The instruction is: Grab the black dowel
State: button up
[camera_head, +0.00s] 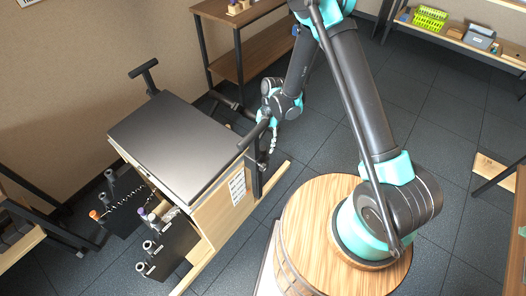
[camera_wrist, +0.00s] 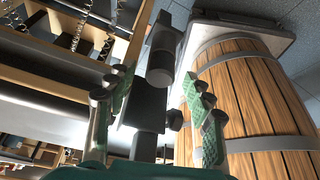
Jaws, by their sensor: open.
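A black dowel (camera_wrist: 161,56) with a rounded end shows in the wrist view, on a dark upright post. In the head view the black dowel (camera_head: 253,134) sits on a dark upright at the right side of the reformer's dark-topped wooden body (camera_head: 170,145). My gripper (camera_wrist: 152,90) is open, with one green-padded finger on each side of the dowel and post in the wrist picture. I cannot tell whether the fingers touch it. In the head view my gripper (camera_head: 271,138) is just right of the dowel, partly blurred into dark parts.
A second black T-shaped bar (camera_head: 143,69) stands at the far left corner. A wooden barrel (camera_head: 318,215) is close on the right; it also fills the right of the wrist view (camera_wrist: 255,95). Springs and knobs (camera_head: 120,205) are at the front. Dark floor lies beyond.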

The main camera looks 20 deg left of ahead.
jog(key=shift+f, duration=0.1)
jog(key=c, duration=1.1)
jog(key=shift+c, duration=0.2)
